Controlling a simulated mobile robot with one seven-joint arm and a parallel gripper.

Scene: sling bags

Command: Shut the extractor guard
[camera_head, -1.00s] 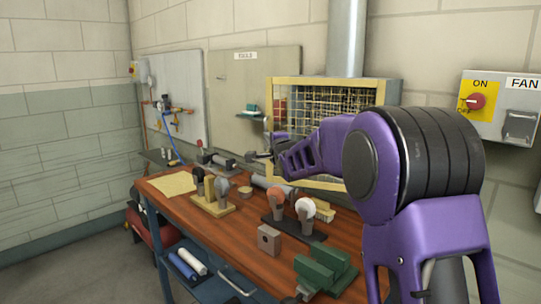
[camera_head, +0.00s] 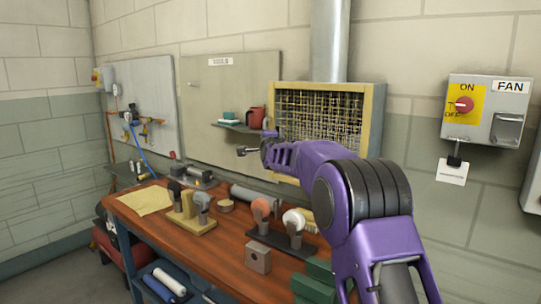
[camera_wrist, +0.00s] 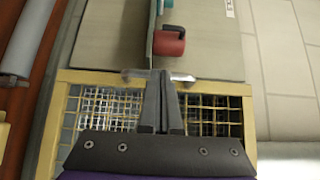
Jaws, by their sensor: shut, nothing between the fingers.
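The extractor guard (camera_head: 318,125) is a yellow-framed wire mesh on the front of the grey extractor box (camera_head: 377,125), below the duct. In the head view it looks nearly flush with the box, but I cannot tell whether it is fully shut. In the wrist view its mesh (camera_wrist: 107,108) and yellow frame (camera_wrist: 232,88) show on both sides of my fingers. My gripper (camera_head: 264,148) is shut and empty at the guard's left edge. Its fingertips (camera_wrist: 162,75) overlap that edge in the wrist view, beside a small pale bar (camera_wrist: 183,78). Contact is unclear.
A small shelf (camera_head: 238,127) with a red mug (camera_head: 256,117) is just left of the guard. The wooden bench (camera_head: 215,240) below holds several tools and blocks. The fan switch box (camera_head: 487,108) is on the wall at right.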

